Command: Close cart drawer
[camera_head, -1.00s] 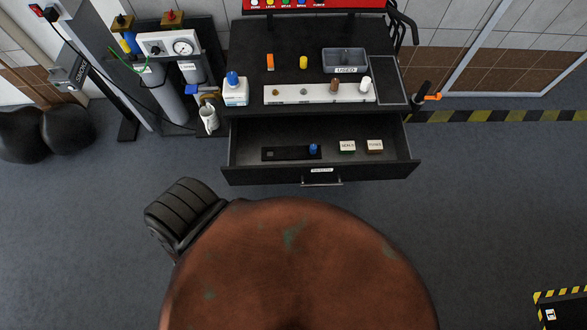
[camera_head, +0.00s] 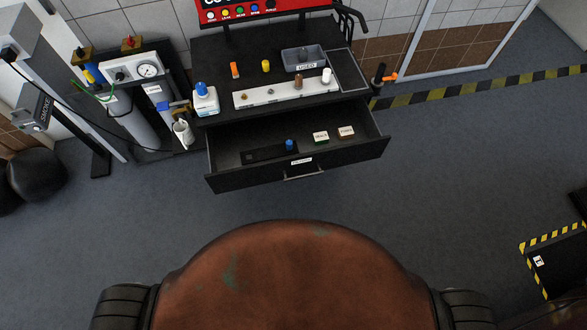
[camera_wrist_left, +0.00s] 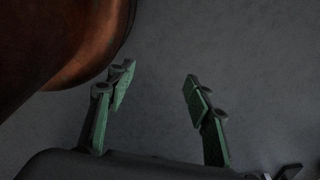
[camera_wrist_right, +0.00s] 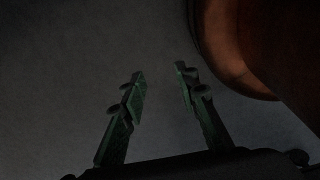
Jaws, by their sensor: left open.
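The black cart (camera_head: 222,77) stands ahead of me with its drawer (camera_head: 248,178) pulled out toward me. The drawer front has a white label and a metal handle (camera_head: 304,173). Inside the drawer lie a dark strip, a blue-topped piece (camera_head: 289,145) and two small labelled blocks (camera_head: 320,137). Neither gripper shows in the head view. My left gripper (camera_wrist_left: 158,92) is open and empty above the grey floor in the left wrist view. My right gripper (camera_wrist_right: 161,88) is open and empty above the floor in the right wrist view. Both are apart from the drawer.
Gas cylinders with a gauge panel (camera_head: 132,68) stand left of the cart. A white bottle (camera_head: 205,101) and a grey bin (camera_head: 303,59) sit on the cart top. A striped floor line (camera_head: 450,92) runs right. Bare floor lies between me and the drawer.

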